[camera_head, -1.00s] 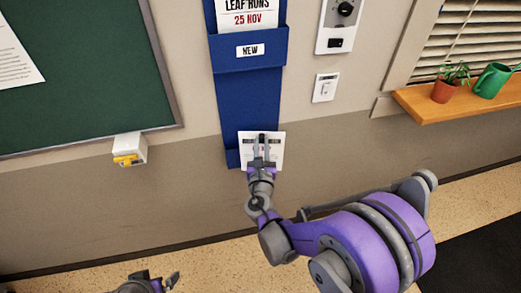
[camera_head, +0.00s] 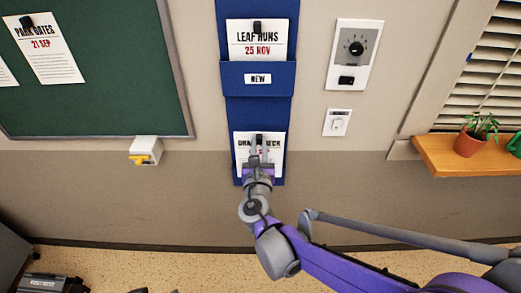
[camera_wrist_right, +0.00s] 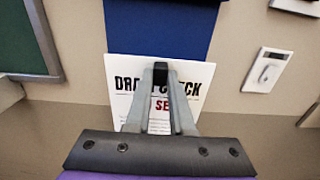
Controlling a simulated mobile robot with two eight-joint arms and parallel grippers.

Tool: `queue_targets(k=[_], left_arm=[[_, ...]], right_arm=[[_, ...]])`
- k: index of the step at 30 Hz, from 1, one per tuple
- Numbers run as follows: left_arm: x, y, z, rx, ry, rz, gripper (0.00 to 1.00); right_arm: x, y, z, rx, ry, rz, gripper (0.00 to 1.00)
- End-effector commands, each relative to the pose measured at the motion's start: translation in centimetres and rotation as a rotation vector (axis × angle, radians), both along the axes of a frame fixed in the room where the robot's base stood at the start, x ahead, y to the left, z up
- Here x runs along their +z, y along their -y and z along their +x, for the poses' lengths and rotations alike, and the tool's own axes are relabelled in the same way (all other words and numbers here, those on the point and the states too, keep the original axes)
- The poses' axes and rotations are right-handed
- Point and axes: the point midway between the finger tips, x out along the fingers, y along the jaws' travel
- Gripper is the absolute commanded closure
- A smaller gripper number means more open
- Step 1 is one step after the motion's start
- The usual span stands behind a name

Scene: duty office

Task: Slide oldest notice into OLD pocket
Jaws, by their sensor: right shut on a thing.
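My right gripper (camera_head: 258,150) is shut on a white notice (camera_head: 273,141) headed "DRAIN CHECK", with a red date below; the fingers partly cover the text. In the right wrist view the notice (camera_wrist_right: 135,70) stands upright between the fingers (camera_wrist_right: 160,85). It is in front of the lower part of the blue wall holder (camera_head: 258,112). Any lower pocket or label is hidden behind it, and I cannot tell whether its bottom edge is inside. Only tips of my left gripper (camera_head: 155,291) show.
A green board (camera_head: 110,100) at left carries a "PARK DATES 21 SEP" notice (camera_head: 55,60). A white box with a yellow part (camera_head: 145,150) sits below it. A dial panel (camera_head: 354,55) and switch (camera_head: 337,122) are right of the holder. A plant (camera_head: 470,140) stands on a wooden shelf (camera_head: 435,160).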

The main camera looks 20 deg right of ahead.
Motion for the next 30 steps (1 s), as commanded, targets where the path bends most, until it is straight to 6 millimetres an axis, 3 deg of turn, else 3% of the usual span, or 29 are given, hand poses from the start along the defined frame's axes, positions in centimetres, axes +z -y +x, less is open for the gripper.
queue_targets(k=[8, 22, 30], left_arm=[[0.1, 0.0, 0.0, 0.000, 0.001, 0.000, 0.00], [0.2, 0.0, 0.1, 0.000, 0.001, 0.000, 0.00], [0.4, 0.0, 0.1, 0.000, 0.002, 0.000, 0.00]], right_arm=[[0.5, 0.1, 0.7, 0.001, 0.000, 0.000, 1.00], [0.5, 1.6, 5.7, 0.000, 0.000, -0.001, 1.00], [0.4, 2.1, 7.4, 0.000, 0.000, 0.000, 1.00]])
